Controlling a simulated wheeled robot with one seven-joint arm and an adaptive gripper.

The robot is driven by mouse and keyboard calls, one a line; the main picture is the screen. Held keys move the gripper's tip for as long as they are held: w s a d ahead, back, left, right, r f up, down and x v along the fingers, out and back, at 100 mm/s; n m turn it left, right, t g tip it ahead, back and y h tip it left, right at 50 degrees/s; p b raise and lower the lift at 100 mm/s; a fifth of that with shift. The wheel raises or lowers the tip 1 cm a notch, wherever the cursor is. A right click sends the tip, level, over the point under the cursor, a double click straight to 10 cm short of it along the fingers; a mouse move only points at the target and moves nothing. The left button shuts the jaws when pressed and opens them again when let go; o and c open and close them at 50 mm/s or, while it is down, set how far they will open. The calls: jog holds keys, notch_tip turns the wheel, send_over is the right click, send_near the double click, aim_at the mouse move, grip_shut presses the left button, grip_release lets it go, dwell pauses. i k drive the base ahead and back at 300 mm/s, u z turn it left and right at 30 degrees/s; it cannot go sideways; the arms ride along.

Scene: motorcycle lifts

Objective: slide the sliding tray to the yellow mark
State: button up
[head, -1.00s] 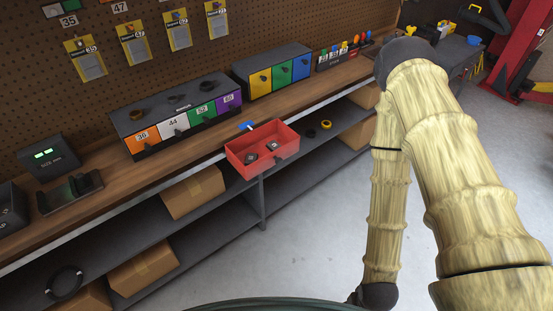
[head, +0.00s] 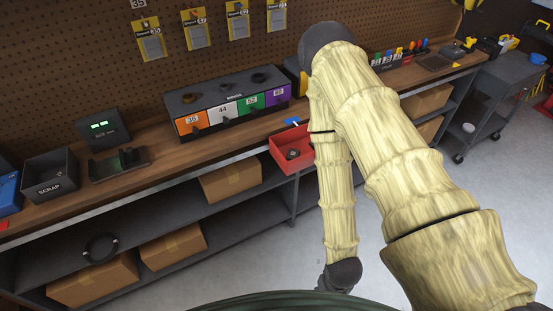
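A red open tray (head: 297,165) juts out past the front edge of the workbench in the head view, and it may be the sliding tray. A small dark part (head: 293,154) lies in it. A blue-and-white item (head: 292,122) is just behind the tray. My arm passes in front of the tray and hides its right part. I cannot make out a yellow mark.
A block of numbered coloured drawers (head: 224,118) stands on the workbench (head: 160,158). A scrap bin (head: 50,178) and a dark box with a green display (head: 104,128) are at left. Cardboard boxes (head: 230,182) sit on the lower shelf. A grey cart (head: 497,98) is at far right.

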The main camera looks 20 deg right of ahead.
aim_at(309, 148)
jog(key=u, duration=0.25)
jog(key=k, duration=0.3)
jog(key=z, duration=1)
